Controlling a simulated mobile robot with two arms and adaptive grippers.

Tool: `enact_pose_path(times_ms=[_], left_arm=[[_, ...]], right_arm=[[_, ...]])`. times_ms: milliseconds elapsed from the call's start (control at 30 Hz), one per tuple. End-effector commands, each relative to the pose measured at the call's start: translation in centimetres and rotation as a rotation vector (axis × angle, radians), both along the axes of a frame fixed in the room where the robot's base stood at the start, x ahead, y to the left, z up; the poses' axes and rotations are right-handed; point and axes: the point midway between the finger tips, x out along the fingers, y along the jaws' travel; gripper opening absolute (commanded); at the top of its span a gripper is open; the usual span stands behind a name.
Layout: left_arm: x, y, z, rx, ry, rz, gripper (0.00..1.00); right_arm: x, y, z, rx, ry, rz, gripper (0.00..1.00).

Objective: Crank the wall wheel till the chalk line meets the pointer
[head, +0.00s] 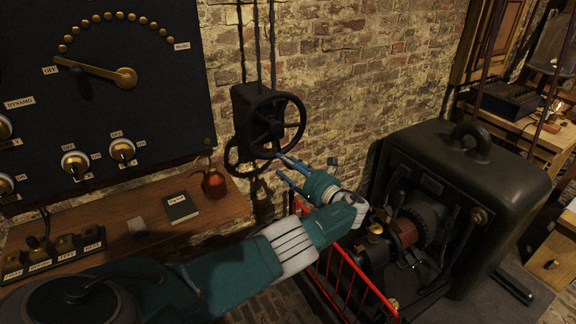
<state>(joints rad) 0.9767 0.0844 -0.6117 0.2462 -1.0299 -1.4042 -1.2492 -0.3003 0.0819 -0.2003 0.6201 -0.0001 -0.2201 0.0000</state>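The black wall wheel (276,127) is spoked and sits on a dark box on the brick wall, in the upper middle of the head view. I cannot make out a chalk line or a pointer on it. My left gripper (280,165), with blue fingers, is just below the wheel's lower right rim. Its fingers are apart and I see nothing between them. The upper fingertip overlaps the rim's lower edge in the picture; I cannot tell whether it touches. My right gripper is not in view.
A black dial panel (110,95) hangs at the left above a wooden shelf (140,245) with a dark book (181,207) and a copper oil can (214,183). A red railing (345,262) and a large dark machine (465,170) stand right of my arm.

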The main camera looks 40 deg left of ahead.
Motion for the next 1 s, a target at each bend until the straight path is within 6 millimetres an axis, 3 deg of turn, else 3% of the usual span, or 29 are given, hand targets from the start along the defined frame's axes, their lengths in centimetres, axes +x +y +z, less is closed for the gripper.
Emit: enact_pose_path(times_ms=[367,467,733,1000], left_arm=[[-0.1,-1.2,0.2,0.003,-0.005,-0.004,0.44],[-0.5,-2.4,0.2,0.001,-0.004,-0.004,0.44],[-1.9,-8.5,0.2,-0.001,-0.002,-0.004,0.44],[-2.7,-11.4,0.3,0.001,-0.001,-0.001,0.44]], right_arm=[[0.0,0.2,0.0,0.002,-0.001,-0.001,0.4],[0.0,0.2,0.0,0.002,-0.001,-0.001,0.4],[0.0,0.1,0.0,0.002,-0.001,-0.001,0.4],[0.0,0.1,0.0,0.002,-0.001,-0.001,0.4]])
